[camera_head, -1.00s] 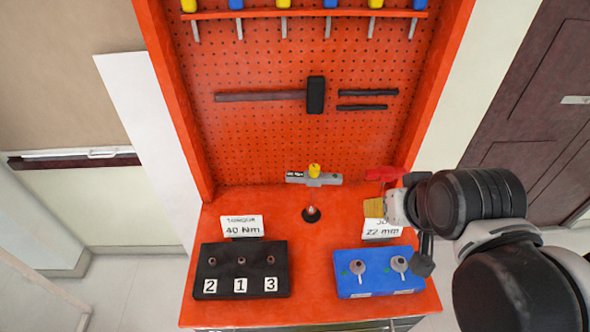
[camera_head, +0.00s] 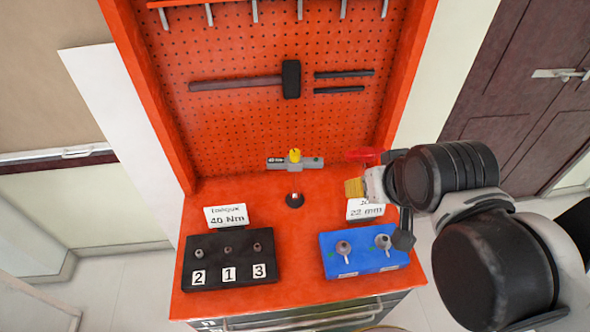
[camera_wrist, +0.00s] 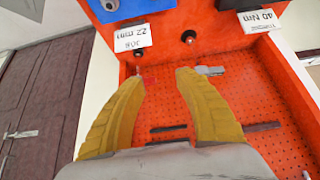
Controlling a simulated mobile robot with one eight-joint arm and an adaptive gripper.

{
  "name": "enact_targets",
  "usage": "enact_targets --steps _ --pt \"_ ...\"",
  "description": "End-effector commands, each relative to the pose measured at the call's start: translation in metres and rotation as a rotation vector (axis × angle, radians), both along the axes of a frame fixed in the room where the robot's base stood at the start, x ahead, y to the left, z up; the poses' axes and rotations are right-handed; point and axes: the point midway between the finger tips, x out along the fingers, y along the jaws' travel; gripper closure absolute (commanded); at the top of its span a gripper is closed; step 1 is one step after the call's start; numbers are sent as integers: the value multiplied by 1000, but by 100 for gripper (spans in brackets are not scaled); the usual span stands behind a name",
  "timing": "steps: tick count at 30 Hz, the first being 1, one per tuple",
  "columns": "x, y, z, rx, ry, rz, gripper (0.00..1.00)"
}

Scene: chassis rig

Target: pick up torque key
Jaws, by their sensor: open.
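A grey bar-shaped tool with a yellow knob and a small label (camera_head: 310,163), apparently the torque key, is at the back of the orange bench by the foot of the pegboard. In the wrist view its grey end (camera_wrist: 211,71) shows beside the right fingertip, and the finger hides the rest. My gripper (camera_head: 354,187) is right of the tool and apart from it in the head view, above the bench's right side. In the wrist view its two yellow fingers (camera_wrist: 158,76) are spread with nothing held between them.
A black block numbered 2, 1, 3 (camera_head: 205,266) stands front left, a blue block with two sockets (camera_head: 360,262) front right. Cards reading 40 Nm (camera_head: 226,215) and 22 mm (camera_head: 364,209) stand behind them. A black-based stud (camera_head: 295,200) is mid-bench. A hammer (camera_head: 240,84) hangs on the pegboard.

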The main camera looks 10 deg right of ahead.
Motion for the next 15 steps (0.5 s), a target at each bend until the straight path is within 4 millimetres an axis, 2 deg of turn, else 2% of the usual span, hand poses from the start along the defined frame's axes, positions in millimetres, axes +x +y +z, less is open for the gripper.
enact_targets --steps 3,5,8,11,15 --pt "0 0 0 0 0 0 60" --pt "0 0 0 0 0 0 51" --pt "3 1 4 -2 6 12 51" --pt "15 6 16 -9 22 47 51" --pt "45 18 35 -27 66 141 51"
